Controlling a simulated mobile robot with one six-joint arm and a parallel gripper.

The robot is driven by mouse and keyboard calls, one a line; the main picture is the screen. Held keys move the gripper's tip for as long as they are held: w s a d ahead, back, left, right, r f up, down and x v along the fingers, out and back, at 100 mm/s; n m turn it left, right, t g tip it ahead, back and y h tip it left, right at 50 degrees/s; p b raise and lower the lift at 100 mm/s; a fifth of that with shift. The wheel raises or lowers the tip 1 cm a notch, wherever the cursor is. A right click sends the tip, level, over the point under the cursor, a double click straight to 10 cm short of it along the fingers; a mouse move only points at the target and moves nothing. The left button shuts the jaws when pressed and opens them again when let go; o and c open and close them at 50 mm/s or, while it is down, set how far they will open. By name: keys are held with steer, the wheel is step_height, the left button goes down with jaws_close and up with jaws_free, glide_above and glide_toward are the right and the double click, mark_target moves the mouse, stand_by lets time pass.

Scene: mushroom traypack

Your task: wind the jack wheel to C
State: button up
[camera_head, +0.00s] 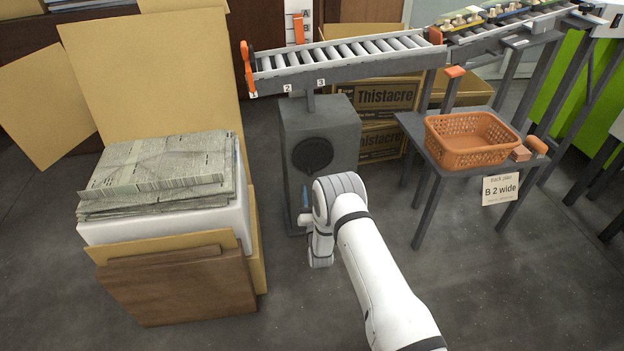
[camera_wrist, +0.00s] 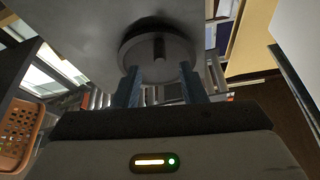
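The jack is a grey box (camera_head: 343,125) under the roller track, with a dark round wheel (camera_head: 312,154) on its front. In the wrist view the wheel (camera_wrist: 178,67) lies just beyond my fingertips, with a short peg (camera_wrist: 159,47) on its face. My gripper (camera_wrist: 160,76) is open, its two blue fingers apart with nothing seen held between them. In the head view my gripper (camera_head: 305,195) is below the wheel, mostly hidden by my wrist. A white scale (camera_head: 307,33) behind the track shows A and B; an orange pointer (camera_head: 298,28) is near B. C cannot be read.
The roller track (camera_head: 345,72) runs above the jack, with marks 1, 2 and 3. Left stands a white block (camera_head: 170,222) topped with newspapers (camera_head: 160,165). Right, an orange basket (camera_head: 430,140) rests on a grey stand; a sign (camera_head: 501,189) reads B 2 wide.

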mark_target(314, 159)
steer(key=b+x, duration=0.2)
steer(key=x, duration=0.4)
steer(key=shift+c, duration=0.2)
jaws_close()
